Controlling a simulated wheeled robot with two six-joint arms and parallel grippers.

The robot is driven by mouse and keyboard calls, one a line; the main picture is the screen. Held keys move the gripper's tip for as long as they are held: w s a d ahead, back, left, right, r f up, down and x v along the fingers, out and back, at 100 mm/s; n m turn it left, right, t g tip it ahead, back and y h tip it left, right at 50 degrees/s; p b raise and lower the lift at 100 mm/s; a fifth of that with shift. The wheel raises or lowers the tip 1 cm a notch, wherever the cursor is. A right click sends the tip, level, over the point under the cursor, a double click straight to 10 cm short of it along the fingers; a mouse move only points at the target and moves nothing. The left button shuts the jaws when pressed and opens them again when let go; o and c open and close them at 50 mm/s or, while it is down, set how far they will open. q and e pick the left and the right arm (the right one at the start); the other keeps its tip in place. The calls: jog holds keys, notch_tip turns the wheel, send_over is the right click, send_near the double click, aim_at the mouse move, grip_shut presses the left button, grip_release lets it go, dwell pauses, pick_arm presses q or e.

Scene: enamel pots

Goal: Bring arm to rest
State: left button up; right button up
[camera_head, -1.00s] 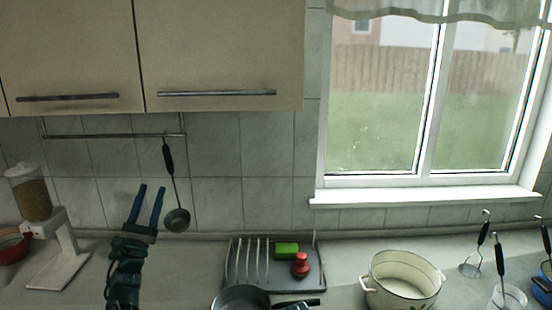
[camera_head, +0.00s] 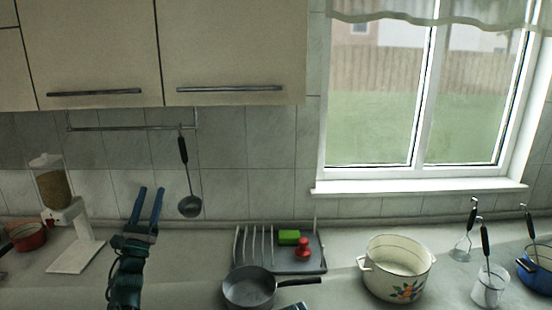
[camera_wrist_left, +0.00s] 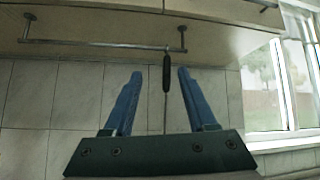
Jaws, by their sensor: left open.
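My left gripper (camera_head: 148,203) points up in front of the tiled wall, its two blue fingers apart with nothing between them. It stands to the left of the hanging ladle (camera_head: 190,205) in the head view. In the left wrist view my left gripper (camera_wrist_left: 156,92) is also open, with the wall rail (camera_wrist_left: 100,43) above it and the ladle's dark handle (camera_wrist_left: 167,72) showing between the fingers, farther back.
A grey pan (camera_head: 250,289), a dish rack (camera_head: 318,262) with green and red items, a floral enamel pot (camera_head: 396,268), a white utensil cup (camera_head: 489,288) and a blue pot (camera_head: 537,275) line the counter. A dispenser (camera_head: 55,190) and red pot (camera_head: 28,237) stand left. Cabinets (camera_head: 235,50) hang above.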

pick_arm(q)
jog(key=w+d+f+n+g+y, duration=0.15)
jog(key=f+n+g+y, duration=0.35)
jog(key=f+n, duration=0.55)
jog(key=w+d+f+n+g+y, duration=0.1)
jog(key=w+f+n+g+y, duration=0.1)
jog(key=f+n+g, duration=0.6)
jog(key=s+d+f+n+g+h, duration=0.1)
jog(key=s+d+f+n+g, duration=0.1)
jog(key=s+d+f+n, duration=0.1)
jog(key=s+d+f+n+g+h, duration=0.1)
jog(key=s+d+f+n+g, duration=0.2)
jog(key=s+f+n, duration=0.3)
jog(key=s+d+f+n+g, duration=0.3)
jog(key=s+f+n, duration=0.1)
jog(key=f, duration=0.3)
jog(key=shift+s+d+f+n+h, duration=0.15)
jog(key=shift+s+d+n+h, duration=0.2)
jog(key=shift+s+d+h, duration=0.05)
jog(key=s+d+f+g, duration=0.2)
jog(key=s+d+g, duration=0.3)
jog(key=s+d, duration=1)
jog(key=shift+d+g, duration=0.25)
jog(key=shift+g, duration=0.05)
